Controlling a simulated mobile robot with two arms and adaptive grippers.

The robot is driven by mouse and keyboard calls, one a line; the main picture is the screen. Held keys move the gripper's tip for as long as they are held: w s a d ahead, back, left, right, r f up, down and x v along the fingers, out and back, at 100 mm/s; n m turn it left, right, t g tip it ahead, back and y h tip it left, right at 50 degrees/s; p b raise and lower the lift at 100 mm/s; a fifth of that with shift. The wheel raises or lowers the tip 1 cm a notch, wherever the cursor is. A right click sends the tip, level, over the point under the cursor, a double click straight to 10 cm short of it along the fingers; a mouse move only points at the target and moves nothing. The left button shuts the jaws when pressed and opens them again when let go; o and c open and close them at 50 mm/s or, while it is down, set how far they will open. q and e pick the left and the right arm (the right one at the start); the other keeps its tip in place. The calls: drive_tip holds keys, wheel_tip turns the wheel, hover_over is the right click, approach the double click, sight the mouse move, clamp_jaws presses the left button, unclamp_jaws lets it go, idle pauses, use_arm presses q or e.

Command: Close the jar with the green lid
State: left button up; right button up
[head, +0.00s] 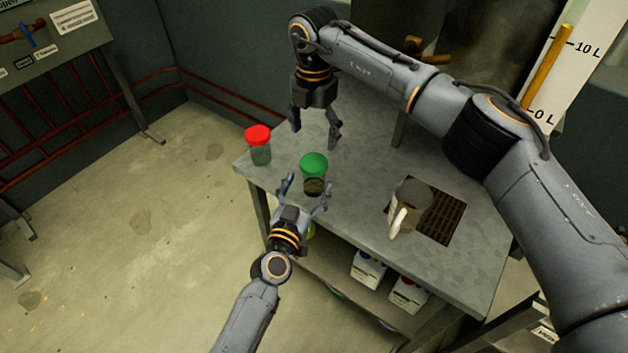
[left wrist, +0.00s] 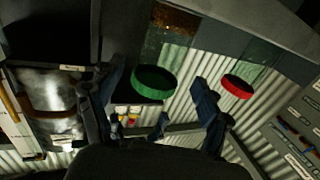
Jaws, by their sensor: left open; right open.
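The jar with the green lid (head: 314,164) stands upright near the front left edge of the metal table, with dark contents low in its clear body. The green lid sits over its mouth; I cannot tell how tight it is. My left gripper (head: 306,187) is open at the jar's near side, one finger to each side of it. In the left wrist view the green lid (left wrist: 155,82) shows between the fingers. My right gripper (head: 315,136) is open and empty, pointing down behind the jar. Whether any finger touches the jar is unclear.
A jar with a red lid (head: 258,136) stands at the table's left corner; its lid also shows in the left wrist view (left wrist: 237,87). A metal jug (head: 412,197) stands by a dark grate (head: 444,216) on the right. White boxes (head: 368,269) sit on the lower shelf.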

sight(310, 181)
use_arm(q)
drive_tip(key=x, duration=0.4)
drive_tip(key=shift+w+d, duration=0.15)
drive_tip(key=shift+w, duration=0.25)
